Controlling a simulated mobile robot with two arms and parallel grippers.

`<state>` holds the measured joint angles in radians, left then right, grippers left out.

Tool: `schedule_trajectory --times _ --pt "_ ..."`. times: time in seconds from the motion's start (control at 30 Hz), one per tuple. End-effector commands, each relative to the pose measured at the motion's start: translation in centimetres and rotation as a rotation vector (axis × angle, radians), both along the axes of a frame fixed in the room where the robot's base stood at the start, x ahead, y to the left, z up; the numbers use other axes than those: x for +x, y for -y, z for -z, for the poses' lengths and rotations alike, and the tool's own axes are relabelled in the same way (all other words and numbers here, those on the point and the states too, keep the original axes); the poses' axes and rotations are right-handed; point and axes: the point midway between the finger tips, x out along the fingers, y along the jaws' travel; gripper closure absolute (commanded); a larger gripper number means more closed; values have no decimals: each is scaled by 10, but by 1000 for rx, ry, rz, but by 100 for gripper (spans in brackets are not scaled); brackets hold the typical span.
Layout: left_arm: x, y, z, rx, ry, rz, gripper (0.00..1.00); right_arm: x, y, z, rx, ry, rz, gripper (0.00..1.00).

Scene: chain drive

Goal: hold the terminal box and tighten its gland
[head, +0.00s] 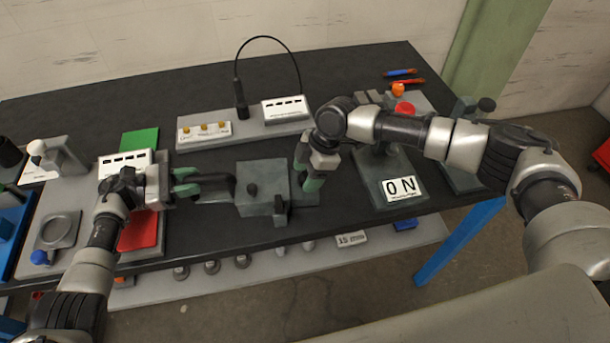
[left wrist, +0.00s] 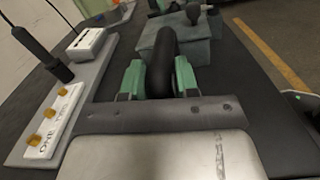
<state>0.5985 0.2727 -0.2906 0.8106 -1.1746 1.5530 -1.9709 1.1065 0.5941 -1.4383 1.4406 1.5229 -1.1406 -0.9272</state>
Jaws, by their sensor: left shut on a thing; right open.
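The terminal box (head: 258,196) is a grey-green block on the dark bench, with a dark round knob on top and a small upright piece at its front right. A thick black curved bar (head: 217,187) joins its left side. My left gripper (head: 187,183) is shut on this bar; in the left wrist view the bar (left wrist: 160,65) passes between the green fingertips and meets the box (left wrist: 196,48). My right gripper (head: 306,169) is open, pointing down just right of the box. I cannot clearly make out the gland; the right gripper may hide it.
A grey rail with a labelled block (head: 204,131) and a black flexible cable (head: 270,38) stands behind the box. Red (head: 138,232) and green (head: 139,140) plates lie left. The bench front edge is close.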

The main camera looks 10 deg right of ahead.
Motion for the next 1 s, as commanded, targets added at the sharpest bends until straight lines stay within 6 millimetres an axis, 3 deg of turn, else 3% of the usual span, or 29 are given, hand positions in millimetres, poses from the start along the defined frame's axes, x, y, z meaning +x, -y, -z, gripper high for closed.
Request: schedule_trajectory --times 0.13,0.43,0.77,1.0 --pt "0 -1 1 4 3 0 100 0 -4 10 0 1 0 42" --pt "0 0 1 4 3 0 100 -1 -5 12 0 1 0 42" --pt "0 -1 1 4 1 -3 100 -1 -5 12 -1 -1 0 90" --pt "0 -1 1 3 1 -5 100 -2 -5 13 -1 -2 15 91"
